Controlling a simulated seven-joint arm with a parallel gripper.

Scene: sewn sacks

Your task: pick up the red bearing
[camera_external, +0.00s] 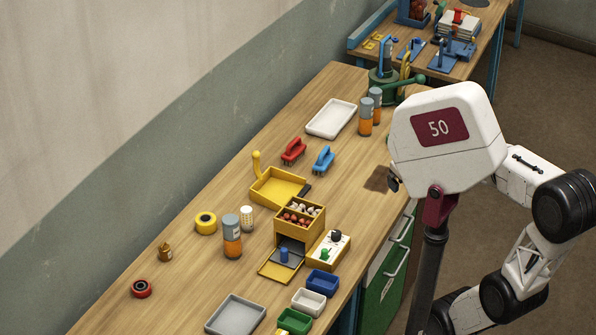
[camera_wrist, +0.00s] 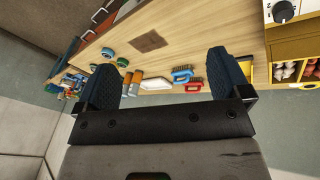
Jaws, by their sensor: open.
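In the external view my gripper is mostly hidden behind the white arm housing marked 50, at the right edge of the table, far from the bearing.
A brown cone (camera_external: 166,252), a yellow tape roll (camera_external: 206,223) and an orange-grey can (camera_external: 232,237) stand near the bearing. A yellow box unit (camera_external: 299,222), a grey tray (camera_external: 236,316) and small coloured bins lie between it and my arm. The table left of the bearing is clear.

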